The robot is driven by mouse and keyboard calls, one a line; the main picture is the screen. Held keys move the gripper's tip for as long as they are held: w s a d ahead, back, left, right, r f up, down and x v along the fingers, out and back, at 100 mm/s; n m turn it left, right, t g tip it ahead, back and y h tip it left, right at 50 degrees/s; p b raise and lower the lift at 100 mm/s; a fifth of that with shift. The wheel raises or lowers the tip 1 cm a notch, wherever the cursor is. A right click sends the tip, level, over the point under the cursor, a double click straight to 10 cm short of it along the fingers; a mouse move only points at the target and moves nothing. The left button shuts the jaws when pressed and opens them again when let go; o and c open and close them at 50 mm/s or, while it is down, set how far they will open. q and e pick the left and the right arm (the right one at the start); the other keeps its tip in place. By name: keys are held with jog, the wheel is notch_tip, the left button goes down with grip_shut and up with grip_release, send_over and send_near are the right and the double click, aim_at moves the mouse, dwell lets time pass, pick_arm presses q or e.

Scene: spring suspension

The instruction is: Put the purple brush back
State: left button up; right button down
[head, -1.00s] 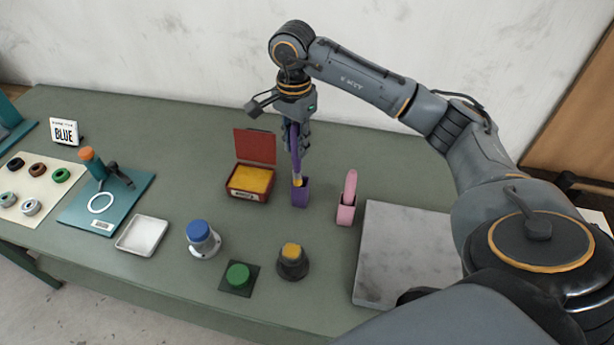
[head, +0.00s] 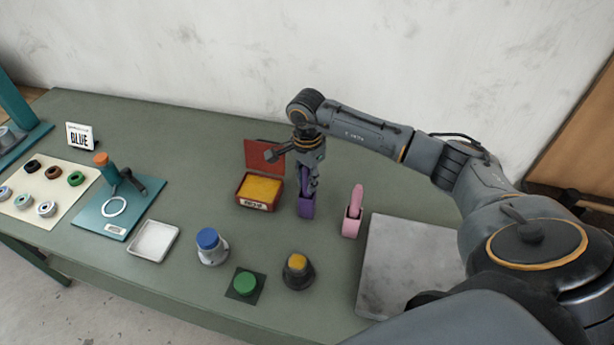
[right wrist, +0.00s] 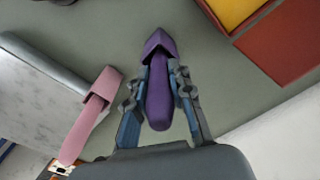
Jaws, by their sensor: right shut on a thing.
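The purple brush (right wrist: 159,100) is in my right gripper (right wrist: 160,88), whose fingers are closed on its handle from both sides. In the head view my right gripper (head: 308,184) points down over the purple holder (head: 306,208). The brush's lower end is inside the purple holder, which also shows in the right wrist view (right wrist: 157,44). The brush looks about upright in the holder. Its bristles are hidden by the holder. My left gripper is not in view.
A pink holder (head: 351,228) with a pink brush (head: 356,197) stands to the right, near a grey slab (head: 412,265). An open red box (head: 246,204) with a yellow pad is close on the left. Blue (head: 209,243), green (head: 244,282) and yellow-topped (head: 298,268) pieces stand in front.

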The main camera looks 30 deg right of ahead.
jog(key=shift+f, duration=0.2)
jog(key=c, duration=1.4)
grip_release()
jog(key=shift+r, duration=0.1)
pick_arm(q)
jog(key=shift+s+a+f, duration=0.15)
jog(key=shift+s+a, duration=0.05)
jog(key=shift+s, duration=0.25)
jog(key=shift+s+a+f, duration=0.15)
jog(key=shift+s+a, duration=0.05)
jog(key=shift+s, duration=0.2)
pick_arm(e)
jog(key=shift+o, duration=1.1)
jog(key=shift+r, duration=0.35)
notch_tip(320, 180, up, 11)
jog(key=b, duration=0.5)
jog(key=shift+f, duration=0.15)
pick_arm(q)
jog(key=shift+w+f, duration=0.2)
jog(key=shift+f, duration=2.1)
pick_arm(e)
jog(key=shift+r, duration=0.45)
